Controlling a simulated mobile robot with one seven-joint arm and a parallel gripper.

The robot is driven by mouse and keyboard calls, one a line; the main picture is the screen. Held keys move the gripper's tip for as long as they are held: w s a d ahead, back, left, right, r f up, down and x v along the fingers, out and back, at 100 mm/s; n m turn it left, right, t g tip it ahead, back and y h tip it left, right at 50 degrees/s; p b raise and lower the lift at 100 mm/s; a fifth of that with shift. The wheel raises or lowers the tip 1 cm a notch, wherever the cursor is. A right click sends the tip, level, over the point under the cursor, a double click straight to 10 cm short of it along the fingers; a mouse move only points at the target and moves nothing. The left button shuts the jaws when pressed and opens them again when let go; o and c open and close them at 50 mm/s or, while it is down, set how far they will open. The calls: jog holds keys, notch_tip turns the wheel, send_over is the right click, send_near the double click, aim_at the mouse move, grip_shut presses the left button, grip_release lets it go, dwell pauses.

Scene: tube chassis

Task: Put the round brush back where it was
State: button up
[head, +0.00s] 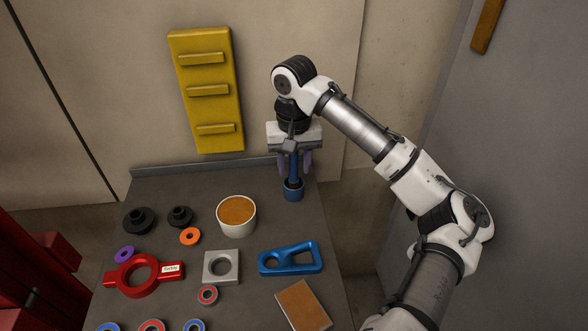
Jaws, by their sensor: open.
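My gripper (295,165) points down over the back right of the grey table. Its two purple fingers are open, one on each side of a blue upright handle. The handle, apparently the round brush (294,168), stands upright with its lower end at a small blue round holder (292,194). The handle looks apart from the fingers. Its top is partly hidden by my gripper, and I cannot see any bristles.
A white cup with orange-brown content (237,215) stands front left of the gripper. A blue bracket (290,258), grey square block (221,266), red ring tool (137,276), black knobs (139,220) and brown pad (303,305) lie nearer. A yellow rack (207,90) hangs behind.

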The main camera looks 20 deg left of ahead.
notch_tip(320, 180, up, 10)
jog(key=shift+r, duration=0.15)
jog(key=shift+r, duration=0.1)
dwell(0.3)
